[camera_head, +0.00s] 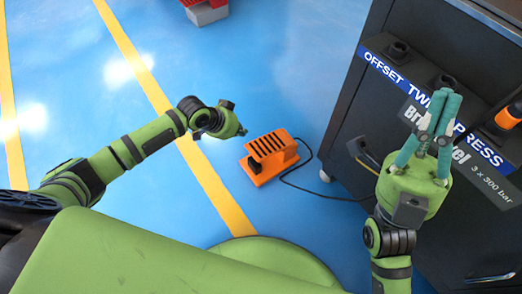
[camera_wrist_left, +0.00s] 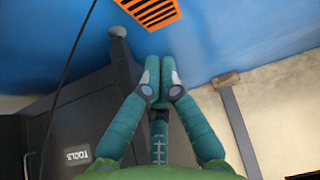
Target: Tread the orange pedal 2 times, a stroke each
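The orange pedal (camera_head: 270,154), with a dark-slotted top, lies on the blue floor near the middle of the head view. Its slotted top (camera_wrist_left: 148,10) also shows at the top edge of the left wrist view. My left gripper (camera_head: 230,120) is up and to the left of the pedal in the head view, apart from it. In the left wrist view its two teal fingers meet at the tips (camera_wrist_left: 160,68), shut with nothing between them. My right gripper (camera_head: 446,98) points upward in front of the press cabinet, its fingers together and empty.
The dark press cabinet (camera_head: 350,135) stands on the right. A black cable (camera_head: 325,194) runs from the pedal across the floor toward it. A yellow floor line (camera_head: 212,186) passes left of the pedal. Open blue floor lies beyond the pedal.

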